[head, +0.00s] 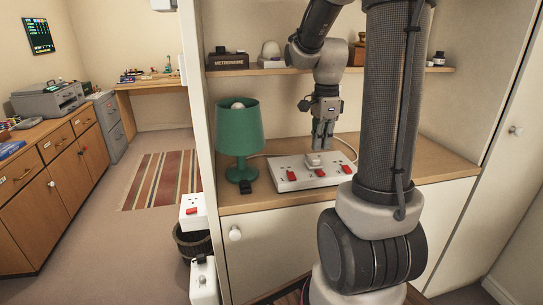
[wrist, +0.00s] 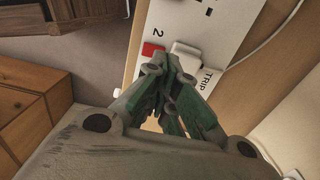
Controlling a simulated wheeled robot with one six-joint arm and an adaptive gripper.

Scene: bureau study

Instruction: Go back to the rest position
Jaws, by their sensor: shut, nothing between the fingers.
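My gripper (head: 322,146) points down over the bureau's worktop, with its fingers together and nothing between them. It is just above a white power strip (head: 285,184) with red switches. A pale plug-like block (head: 313,159) stands on the strip beside the fingertips; I cannot tell if they touch it. In the wrist view the closed fingers of my gripper (wrist: 168,75) are next to this block (wrist: 188,54) and a red switch (wrist: 152,50). The strip (wrist: 185,20) there shows "2" and "TRIP" markings. The fingers hide part of the strip.
A green lamp (head: 239,133) stands left of the strip on the worktop (head: 430,164). A white cable (wrist: 270,38) runs beside the strip. Open floor (head: 100,235) lies left.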

